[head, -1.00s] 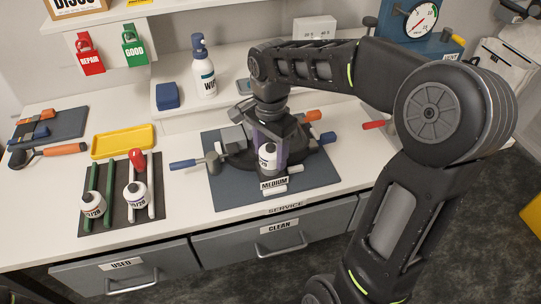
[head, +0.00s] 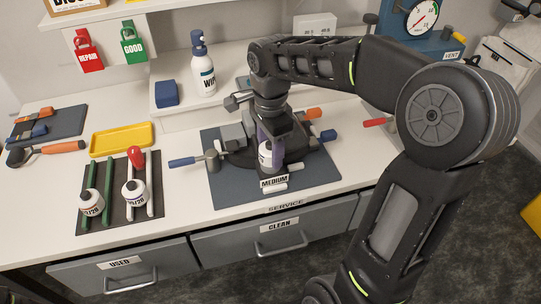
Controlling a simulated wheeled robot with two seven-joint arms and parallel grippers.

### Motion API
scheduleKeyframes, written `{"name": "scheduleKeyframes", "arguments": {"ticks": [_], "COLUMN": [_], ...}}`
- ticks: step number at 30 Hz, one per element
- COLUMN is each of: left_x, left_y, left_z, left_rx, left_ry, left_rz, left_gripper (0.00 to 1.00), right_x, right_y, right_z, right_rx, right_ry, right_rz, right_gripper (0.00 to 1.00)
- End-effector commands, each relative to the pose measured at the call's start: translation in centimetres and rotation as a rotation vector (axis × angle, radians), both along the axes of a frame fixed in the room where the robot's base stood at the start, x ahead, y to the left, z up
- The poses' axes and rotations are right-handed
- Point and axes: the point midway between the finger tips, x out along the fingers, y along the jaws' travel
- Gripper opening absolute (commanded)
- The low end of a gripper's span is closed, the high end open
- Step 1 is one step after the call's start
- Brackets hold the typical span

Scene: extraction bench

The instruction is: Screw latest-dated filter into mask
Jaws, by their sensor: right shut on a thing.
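My right gripper (head: 268,148) is shut on a white filter (head: 264,158) with a dark printed label. The filter is upright at the front of the dark mask (head: 296,158), which rests on the blue-grey mat (head: 225,194). The fingers hide part of the filter, and I cannot tell how far it is seated. A MEDIUM label (head: 274,182) is in front of it. Two more white filters, one on the left (head: 90,203) and one on the right (head: 134,192), sit on the rack at left. Their dates are too small to read surely.
A yellow tray (head: 121,140) lies behind the rack. A blue-handled tool (head: 186,161) sticks out left of the mask. USED (head: 119,263) and CLEAN (head: 279,225) drawers are shut.

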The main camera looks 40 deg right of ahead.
Motion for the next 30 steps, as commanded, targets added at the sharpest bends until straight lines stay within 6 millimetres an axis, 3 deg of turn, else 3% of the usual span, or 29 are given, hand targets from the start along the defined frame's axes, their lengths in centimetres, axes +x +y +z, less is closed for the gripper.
{"name": "scheduleKeyframes", "arguments": {"ticks": [15, 25, 26, 30], "left_x": [0.0, 0.0, 0.0, 0.0], "left_y": [0.0, 0.0, 0.0, 0.0], "left_z": [-2.2, -2.2, -2.2, -2.2], "left_rx": [0.0, 0.0, 0.0, 0.0], "left_ry": [0.0, 0.0, 0.0, 0.0], "left_rz": [0.0, 0.0, 0.0, 0.0], "left_gripper": [0.76, 0.76, 0.76, 0.76], "right_x": [0.0, 0.0, 0.0, 0.0], "right_y": [0.0, 0.0, 0.0, 0.0], "right_z": [-0.2, -0.1, -0.1, -0.1], "right_rx": [0.001, 0.0, 0.0, 0.0], "right_ry": [-0.001, 0.0, 0.0, 0.0], "right_rz": [-0.903, -0.996, -0.996, -0.994], "right_gripper": [0.0, 0.0, 0.5, 0.62]}}
